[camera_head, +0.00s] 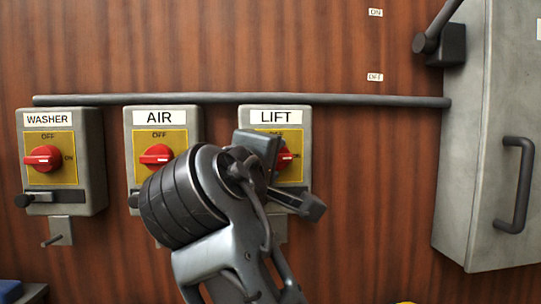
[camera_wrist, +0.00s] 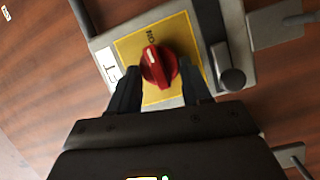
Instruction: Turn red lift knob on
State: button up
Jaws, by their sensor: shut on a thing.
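The red lift knob (camera_head: 286,158) sits on a yellow plate of the grey box labelled LIFT (camera_head: 276,115), mostly hidden behind my gripper in the head view. In the wrist view the red knob (camera_wrist: 158,67) lies between the two dark fingers of my gripper (camera_wrist: 161,82), which is shut on it. The knob's white mark points toward the ON lettering (camera_wrist: 150,37) on the plate. In the head view my gripper (camera_head: 280,174) reaches the box from the front, and the OFF lettering is mostly covered.
The AIR box (camera_head: 160,117) and WASHER box (camera_head: 48,118), with similar red knobs, are to the left. A grey pipe (camera_head: 370,101) runs above the boxes. A grey cabinet (camera_head: 480,120) with a dark handle (camera_head: 522,185) stands right.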

jog(key=shift+d+m, duration=0.1)
jog(key=shift+m, duration=0.2)
jog(key=o, duration=1)
jog(key=shift+o, duration=0.2)
jog(key=b+v, duration=0.1)
jog(key=v, duration=0.6)
jog(key=shift+s, duration=0.35)
